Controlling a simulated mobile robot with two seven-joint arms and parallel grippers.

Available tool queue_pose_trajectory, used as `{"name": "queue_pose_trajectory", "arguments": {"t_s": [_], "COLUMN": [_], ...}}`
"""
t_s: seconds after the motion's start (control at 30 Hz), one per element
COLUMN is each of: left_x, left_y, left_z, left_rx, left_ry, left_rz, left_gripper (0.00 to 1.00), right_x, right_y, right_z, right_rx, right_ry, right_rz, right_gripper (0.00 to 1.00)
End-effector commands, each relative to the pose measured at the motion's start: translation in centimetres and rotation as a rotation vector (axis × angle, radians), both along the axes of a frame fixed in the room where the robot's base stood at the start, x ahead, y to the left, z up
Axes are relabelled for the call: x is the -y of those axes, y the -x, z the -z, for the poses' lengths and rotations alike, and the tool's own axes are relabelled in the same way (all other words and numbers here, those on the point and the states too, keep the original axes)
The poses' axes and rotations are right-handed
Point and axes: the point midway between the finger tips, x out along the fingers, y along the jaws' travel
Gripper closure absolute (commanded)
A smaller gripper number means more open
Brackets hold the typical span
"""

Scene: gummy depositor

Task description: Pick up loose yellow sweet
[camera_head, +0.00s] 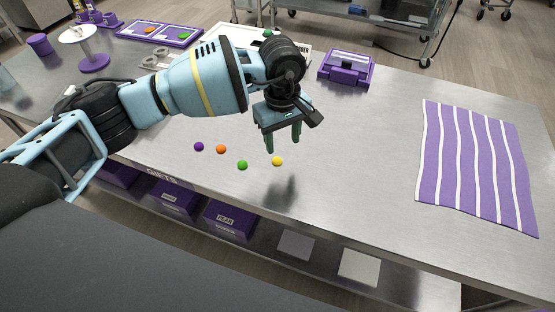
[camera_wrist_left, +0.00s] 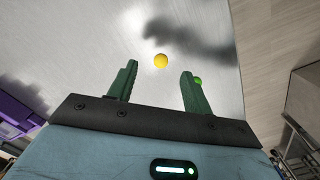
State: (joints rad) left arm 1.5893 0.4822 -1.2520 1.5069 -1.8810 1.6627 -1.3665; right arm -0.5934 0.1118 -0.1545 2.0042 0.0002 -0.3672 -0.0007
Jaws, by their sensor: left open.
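The loose yellow sweet (camera_head: 277,161) is a small ball on the steel table (camera_head: 370,135), the rightmost of a short group of sweets. My left gripper (camera_head: 283,148) is open and empty, pointing down just above the yellow sweet and apart from it. In the left wrist view the yellow sweet (camera_wrist_left: 161,61) shows beyond the fingertips, between the lines of the two green fingers (camera_wrist_left: 160,76). A green sweet (camera_head: 242,165) lies left of the yellow one. It also shows in the left wrist view (camera_wrist_left: 198,80), partly behind the right finger. My right gripper is not in view.
An orange sweet (camera_head: 221,149) and a purple sweet (camera_head: 199,146) lie farther left. A purple striped cloth (camera_head: 475,165) lies at the right. A purple device (camera_head: 345,68) and trays (camera_head: 160,32) stand at the back. Purple boxes (camera_head: 228,219) sit on the shelf below.

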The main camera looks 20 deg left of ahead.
Motion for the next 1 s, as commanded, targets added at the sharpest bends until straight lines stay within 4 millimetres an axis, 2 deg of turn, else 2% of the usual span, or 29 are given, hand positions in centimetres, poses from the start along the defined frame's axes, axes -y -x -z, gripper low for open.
{"name": "queue_pose_trajectory", "arguments": {"t_s": [0.1,0.27,0.5,0.77,1.0], "left_x": [-0.8,-0.8,-0.9,-0.9,-1.7], "left_y": [-0.5,-0.5,-0.5,-0.5,-0.7], "left_z": [-0.5,-0.3,1.9,2.5,5.4], "left_rx": [0.015,0.015,0.013,0.015,0.014], "left_ry": [-0.035,-0.036,-0.034,-0.033,-0.034], "left_rz": [0.007,0.007,0.006,0.005,0.003], "left_gripper": [0.5,0.5,0.5,0.5,0.5], "right_x": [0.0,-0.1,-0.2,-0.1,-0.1], "right_y": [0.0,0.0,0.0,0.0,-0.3], "right_z": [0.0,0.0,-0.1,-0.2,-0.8], "right_rx": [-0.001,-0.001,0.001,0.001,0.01], "right_ry": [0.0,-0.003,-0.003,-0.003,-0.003], "right_rz": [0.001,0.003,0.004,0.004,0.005], "right_gripper": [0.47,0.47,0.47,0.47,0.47]}}
